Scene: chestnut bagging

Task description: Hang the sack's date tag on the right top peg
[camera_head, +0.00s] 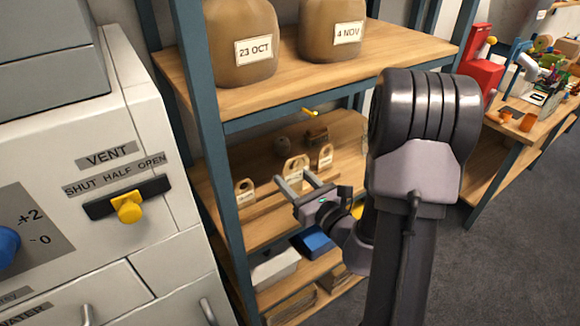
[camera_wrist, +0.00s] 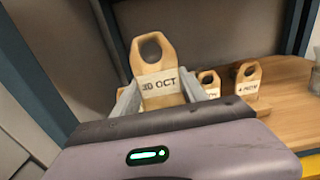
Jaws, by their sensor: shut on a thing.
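My gripper (camera_head: 297,183) is shut on a wooden date tag (camera_head: 296,165) with a round hole at its top. In the wrist view the held tag (camera_wrist: 153,55) stands upright between the fingers, its label ending in OCT; the number looks like 30 but is blurred. Two sacks stand on the upper shelf, one labelled 23 OCT (camera_head: 242,75) and one labelled 4 NOV (camera_head: 327,15). A yellow-tipped peg (camera_head: 310,112) sticks out below that shelf's front edge, above and apart from the held tag. Other pegs cannot be made out.
Loose tags stand on the middle shelf: one at left (camera_head: 245,184), one at right (camera_head: 325,153). In the wrist view a 4 NOV tag (camera_wrist: 248,74) stands right of the held one. A blue shelf post (camera_head: 215,150) and the vent cabinet (camera_head: 150,110) bound the left.

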